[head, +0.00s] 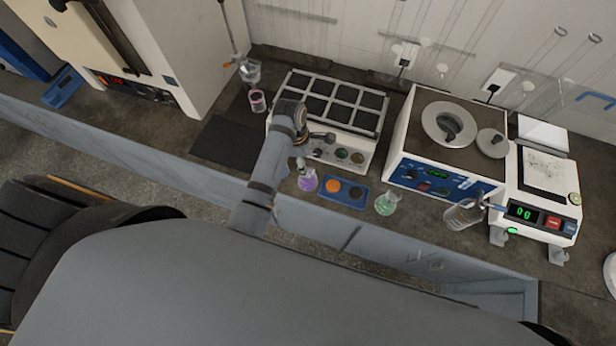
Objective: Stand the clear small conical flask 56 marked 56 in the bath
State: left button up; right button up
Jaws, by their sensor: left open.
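A clear conical-looking glass vessel (464,214) stands on the bench in front of the bath, near the balance; I cannot read a 56 on it. The bath (403,143) is a white box with a dark top, a blue front panel and a round ringed opening (449,125). A loose round lid (492,143) lies beside the opening. My left gripper (322,138) is open, over the front of the hotplate block and well left of the bath. It is small and its fingers are partly hidden by my wrist. My right gripper is out of view.
A purple flask (307,180) stands below my left wrist. A blue tray (346,193) and a green flask (386,202) are to its right. A pink beaker (258,101) and another clear vessel (249,72) stand behind. The balance (540,205) is at right.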

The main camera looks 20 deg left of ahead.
pick_arm(q)
jog(key=shift+d+f+p, duration=0.1)
jog(key=shift+f+p, duration=0.2)
jog(key=f, duration=0.1)
jog(key=f+p, duration=0.1)
jog(key=f, duration=0.2)
jog(key=shift+d, duration=0.3)
jog(key=shift+f, duration=0.35)
grip_shut()
